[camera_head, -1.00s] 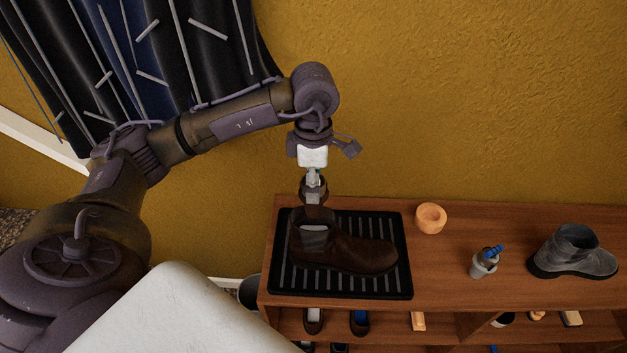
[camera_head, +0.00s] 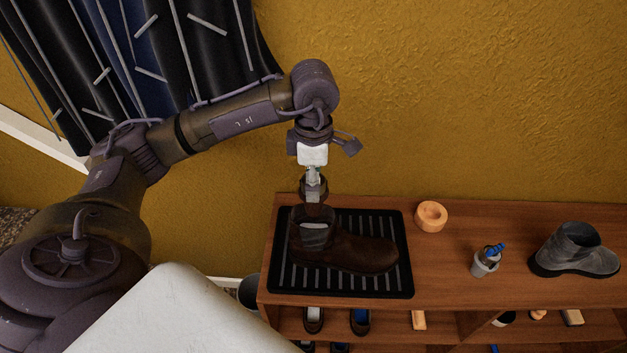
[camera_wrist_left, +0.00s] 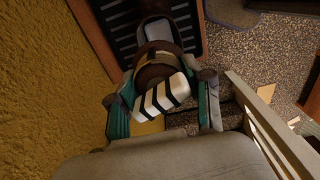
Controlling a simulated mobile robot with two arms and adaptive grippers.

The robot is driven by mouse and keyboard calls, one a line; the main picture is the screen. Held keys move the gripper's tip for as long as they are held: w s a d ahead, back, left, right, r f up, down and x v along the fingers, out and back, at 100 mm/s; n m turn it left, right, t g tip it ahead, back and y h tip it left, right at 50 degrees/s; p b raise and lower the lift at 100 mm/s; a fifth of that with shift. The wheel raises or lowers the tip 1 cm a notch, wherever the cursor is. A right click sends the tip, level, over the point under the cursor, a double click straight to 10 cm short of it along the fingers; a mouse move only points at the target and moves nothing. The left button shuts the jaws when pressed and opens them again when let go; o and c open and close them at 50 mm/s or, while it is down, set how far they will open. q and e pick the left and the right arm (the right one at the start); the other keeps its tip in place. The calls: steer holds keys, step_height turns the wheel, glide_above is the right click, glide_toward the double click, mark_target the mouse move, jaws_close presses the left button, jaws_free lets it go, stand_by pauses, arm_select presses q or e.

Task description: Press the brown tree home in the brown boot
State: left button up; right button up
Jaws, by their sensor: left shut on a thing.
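The brown boot (camera_head: 352,252) stands upright on a black mat with grey stripes (camera_head: 403,288), its toe to the right. My left gripper (camera_head: 313,190) points straight down over the boot's shaft opening. In the left wrist view the gripper (camera_wrist_left: 165,110) has its teal-sided fingers on either side of a pale block with dark bands, with a round brown piece (camera_wrist_left: 152,74) just beyond it. The gripper is shut on the brown tree, which is mostly hidden by the fingers and the boot's shaft. I cannot tell how deep it sits. My right gripper is not in view.
The mat lies at the left end of a wooden shelf (camera_head: 450,270). An orange ring (camera_head: 431,216), a small grey cup with a blue item (camera_head: 485,262) and a grey boot (camera_head: 572,252) stand to the right. The yellow wall is close behind.

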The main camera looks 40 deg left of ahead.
mark_target(313, 204)
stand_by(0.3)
arm_select(q)
steer(key=shift+b, duration=0.5)
stand_by(0.6)
steer(key=shift+f, duration=0.2)
stand_by(0.3)
steer(key=shift+f+b, duration=0.35)
steer(key=shift+b, duration=0.15)
steer(key=shift+f+b, duration=2.85)
steer(key=shift+f, duration=0.15)
steer(key=o, duration=1.5)
steer(key=shift+c, duration=0.2)
steer(key=shift+r, duration=0.15)
